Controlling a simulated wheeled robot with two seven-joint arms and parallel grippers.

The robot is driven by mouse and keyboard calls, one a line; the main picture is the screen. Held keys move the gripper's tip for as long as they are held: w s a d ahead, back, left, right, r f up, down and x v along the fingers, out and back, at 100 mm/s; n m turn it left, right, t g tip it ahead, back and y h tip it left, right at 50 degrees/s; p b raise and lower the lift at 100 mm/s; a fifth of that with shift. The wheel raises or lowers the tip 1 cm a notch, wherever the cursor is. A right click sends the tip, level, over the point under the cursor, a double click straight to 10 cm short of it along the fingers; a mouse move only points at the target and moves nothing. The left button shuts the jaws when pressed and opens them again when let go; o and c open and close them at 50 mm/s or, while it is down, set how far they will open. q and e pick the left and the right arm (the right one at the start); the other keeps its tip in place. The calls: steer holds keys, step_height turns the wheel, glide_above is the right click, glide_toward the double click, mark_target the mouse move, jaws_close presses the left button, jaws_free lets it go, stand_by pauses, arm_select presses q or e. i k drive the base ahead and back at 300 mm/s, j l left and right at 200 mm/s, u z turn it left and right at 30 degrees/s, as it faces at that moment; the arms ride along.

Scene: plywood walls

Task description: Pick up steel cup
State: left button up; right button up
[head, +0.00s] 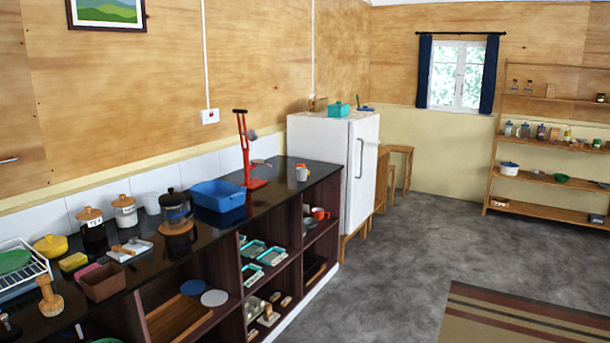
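I cannot pick out a steel cup with certainty. A pale grey cup-like vessel (152,203) stands on the black counter (222,245), between a white lidded jar (125,212) and a dark French press (175,207); its material is unclear. A small pale cup with orange (302,172) stands near the counter's far end. A red mug (320,213) sits on the upper shelf under the counter, with small items beside it too small to tell. Neither of my grippers is in view.
A blue basin (218,196) and a red stand (247,150) occupy the counter. A white fridge (340,150) stands at its far end. Wooden wall shelves (550,180) hold jars at right. The grey floor (420,245) is clear, with a striped rug (520,320).

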mark_target(302, 173)
steer(key=i, duration=1.5)
steer(key=i+j, duration=0.15)
steer(key=i, duration=1.35)
steer(key=i+l+z, duration=0.25)
steer(key=i, duration=1.05)
steer(key=i+l+z, duration=0.25)
steer(key=i, duration=1.05)
steer(key=j, duration=0.1)
